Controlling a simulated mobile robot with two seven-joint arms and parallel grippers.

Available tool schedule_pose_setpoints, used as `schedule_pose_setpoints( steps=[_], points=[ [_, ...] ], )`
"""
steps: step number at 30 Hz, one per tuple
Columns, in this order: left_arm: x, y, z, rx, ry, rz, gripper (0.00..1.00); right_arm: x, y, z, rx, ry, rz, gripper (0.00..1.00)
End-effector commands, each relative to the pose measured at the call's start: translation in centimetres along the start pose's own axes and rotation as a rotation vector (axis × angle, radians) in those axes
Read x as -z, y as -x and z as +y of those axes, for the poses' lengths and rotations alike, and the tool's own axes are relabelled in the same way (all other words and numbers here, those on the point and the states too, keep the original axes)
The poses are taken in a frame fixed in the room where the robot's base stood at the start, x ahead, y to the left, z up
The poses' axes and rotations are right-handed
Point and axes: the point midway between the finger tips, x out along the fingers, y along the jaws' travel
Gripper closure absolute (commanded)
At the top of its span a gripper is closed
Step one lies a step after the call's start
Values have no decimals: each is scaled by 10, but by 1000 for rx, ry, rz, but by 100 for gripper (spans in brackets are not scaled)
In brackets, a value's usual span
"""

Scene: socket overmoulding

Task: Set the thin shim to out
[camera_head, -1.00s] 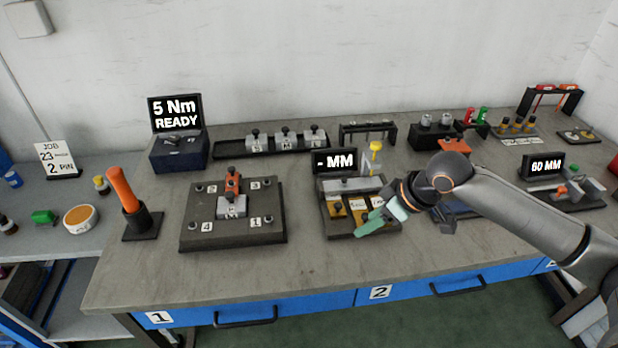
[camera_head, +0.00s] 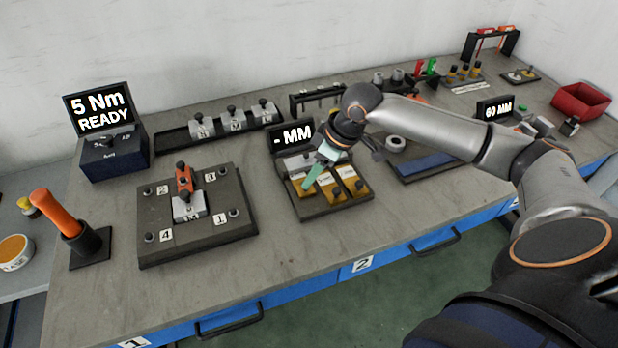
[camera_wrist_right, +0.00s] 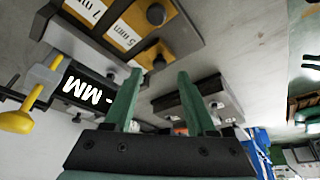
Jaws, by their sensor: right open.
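The shim fixture (camera_head: 312,212) is a dark tray with yellow shim plates carrying black knobs: a left plate (camera_head: 296,188), a middle plate (camera_head: 327,190) and a right plate (camera_head: 352,182). Its display (camera_head: 292,136) reads "- MM". In the right wrist view, two yellow plates (camera_wrist_right: 121,36) have labels that seem to read 7 mm and 5 mm; I cannot tell which is the thin shim. My right gripper (camera_head: 313,178) is open and empty above the tray's left part, partly covering the plates. It also shows in the wrist view (camera_wrist_right: 157,78). My left gripper is not in view.
A dark plate with numbered corners and a clamped block (camera_head: 150,250) stands left of the tray. An orange-handled tool (camera_head: 56,214) is farther left. A rack of grey blocks (camera_head: 172,138) is behind. The tabletop in front (camera_head: 270,270) is clear.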

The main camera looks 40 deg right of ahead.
Motion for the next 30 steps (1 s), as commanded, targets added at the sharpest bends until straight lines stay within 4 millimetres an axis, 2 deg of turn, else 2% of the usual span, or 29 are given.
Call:
schedule_pose_setpoints(
  steps=[1, 6, 17, 30],
  points=[
    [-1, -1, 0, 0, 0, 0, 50, -1, -9, -1, 1, 0, -2, 44],
    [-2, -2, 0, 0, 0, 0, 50, 0, -27, 0, 0, 0, -1, 44],
    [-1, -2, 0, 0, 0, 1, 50, 0, -33, 0, -1, 1, -1, 44],
    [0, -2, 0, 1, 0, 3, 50, 0, -32, 0, -1, 1, -1, 91]
  ],
)
